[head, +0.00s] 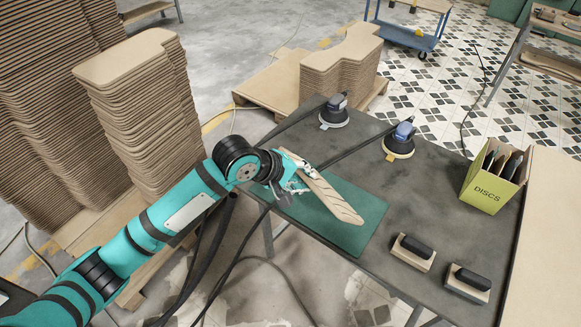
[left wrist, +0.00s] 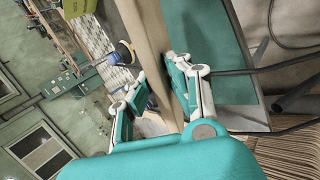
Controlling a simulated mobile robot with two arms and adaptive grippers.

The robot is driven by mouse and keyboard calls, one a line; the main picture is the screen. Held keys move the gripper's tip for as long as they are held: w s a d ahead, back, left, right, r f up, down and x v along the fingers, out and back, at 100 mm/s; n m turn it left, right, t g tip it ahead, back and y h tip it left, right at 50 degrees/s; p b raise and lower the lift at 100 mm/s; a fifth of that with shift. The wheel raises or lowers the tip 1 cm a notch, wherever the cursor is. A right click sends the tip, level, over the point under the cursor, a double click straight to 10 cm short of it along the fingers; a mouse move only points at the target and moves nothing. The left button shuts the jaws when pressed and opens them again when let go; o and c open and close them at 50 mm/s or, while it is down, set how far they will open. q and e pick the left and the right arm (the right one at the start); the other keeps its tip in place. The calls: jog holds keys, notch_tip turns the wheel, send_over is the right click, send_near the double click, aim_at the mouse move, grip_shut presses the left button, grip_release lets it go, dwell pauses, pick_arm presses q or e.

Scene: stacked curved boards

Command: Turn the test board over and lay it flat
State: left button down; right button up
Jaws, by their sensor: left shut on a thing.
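The test board (head: 333,198) is a thin light-wood strip with darker marks near its far right end. In the left wrist view the board (left wrist: 150,40) runs up between the two fingers of my left gripper (left wrist: 160,92), seen near edge-on. My right gripper is not in view.
Two sanders (head: 334,112) (head: 399,141) stand at the table's back. A green discs box (head: 492,178) and two sanding blocks (head: 412,252) (head: 467,283) are on the right. Tall board stacks (head: 145,110) (head: 341,70) stand beyond the table (head: 350,160). The table's middle right is clear.

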pick_arm(q)
jog(key=a+f+n+t+p, duration=0.1)
jog(key=n+t+p, duration=0.1)
jog(key=t, duration=0.1)
jog(key=a+f+n+t, duration=0.1)
jog(key=n+t, duration=0.1)
jog(key=shift+w+a+f+p, duration=0.3)
jog(key=shift+w+f+p, duration=0.05)
jog(key=shift+w+p, duration=0.05)
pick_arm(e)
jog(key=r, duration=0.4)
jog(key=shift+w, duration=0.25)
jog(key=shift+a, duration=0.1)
pick_arm(q)
jog(key=shift+r+y, duration=0.1)
jog(key=shift+y, duration=0.2)
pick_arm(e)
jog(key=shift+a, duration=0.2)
pick_arm(q)
notch_tip(320, 180, down, 8)
jog(key=b, duration=0.3)
jog(key=shift+r, duration=0.25)
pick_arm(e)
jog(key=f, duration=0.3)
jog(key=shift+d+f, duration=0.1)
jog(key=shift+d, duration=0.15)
